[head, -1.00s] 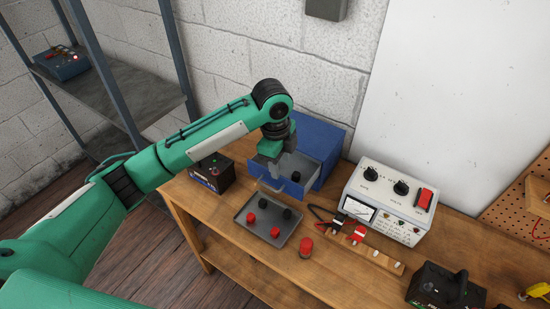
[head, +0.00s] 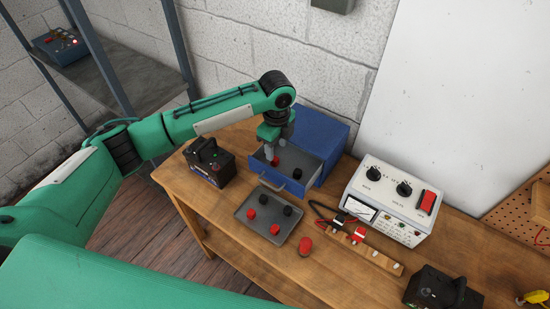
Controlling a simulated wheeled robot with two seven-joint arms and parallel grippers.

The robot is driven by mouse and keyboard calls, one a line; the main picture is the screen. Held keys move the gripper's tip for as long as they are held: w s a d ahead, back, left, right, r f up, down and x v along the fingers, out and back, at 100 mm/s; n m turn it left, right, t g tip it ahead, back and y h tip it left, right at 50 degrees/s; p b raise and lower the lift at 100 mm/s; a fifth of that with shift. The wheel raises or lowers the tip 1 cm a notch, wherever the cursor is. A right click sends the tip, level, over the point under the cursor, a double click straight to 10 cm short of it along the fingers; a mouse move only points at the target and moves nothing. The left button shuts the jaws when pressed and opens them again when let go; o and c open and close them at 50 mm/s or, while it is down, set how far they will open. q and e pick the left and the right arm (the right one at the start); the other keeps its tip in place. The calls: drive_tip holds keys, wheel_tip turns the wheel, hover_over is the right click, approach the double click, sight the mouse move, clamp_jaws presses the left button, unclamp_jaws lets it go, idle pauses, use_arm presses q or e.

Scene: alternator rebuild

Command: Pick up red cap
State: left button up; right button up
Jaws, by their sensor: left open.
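My left gripper (head: 270,152) is open over the pulled-out drawer of a blue cabinet (head: 322,135). A red cap (head: 275,161) shows in the drawer (head: 298,187), just below the fingers; I cannot tell whether they touch it. A black cap (head: 297,174) lies to its right in the drawer. A black cap (head: 287,211) is there too. My right gripper is not in view.
A larger red cylinder (head: 305,246) stands on the wooden bench (head: 330,275) right of the tray. A white meter box (head: 392,203) with clips on a wooden strip (head: 375,256) is farther right. Black battery-like boxes stand left (head: 208,163) and front right (head: 440,290).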

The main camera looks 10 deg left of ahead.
sight(275, 161)
use_arm(q)
drive_tip(key=f+p, duration=0.1)
drive_tip(key=f, duration=0.1)
drive_tip(key=a+f+p, duration=0.1)
drive_tip(key=f, duration=0.1)
drive_tip(key=shift+w, duration=0.1)
drive_tip(key=shift+f+p, duration=0.35)
drive_tip(key=shift+f, duration=0.2)
drive_tip(key=shift+d, duration=0.1)
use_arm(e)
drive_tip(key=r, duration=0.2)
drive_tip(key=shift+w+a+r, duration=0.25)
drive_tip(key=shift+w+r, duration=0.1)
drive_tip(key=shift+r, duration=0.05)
use_arm(q)
drive_tip(key=c, duration=0.8)
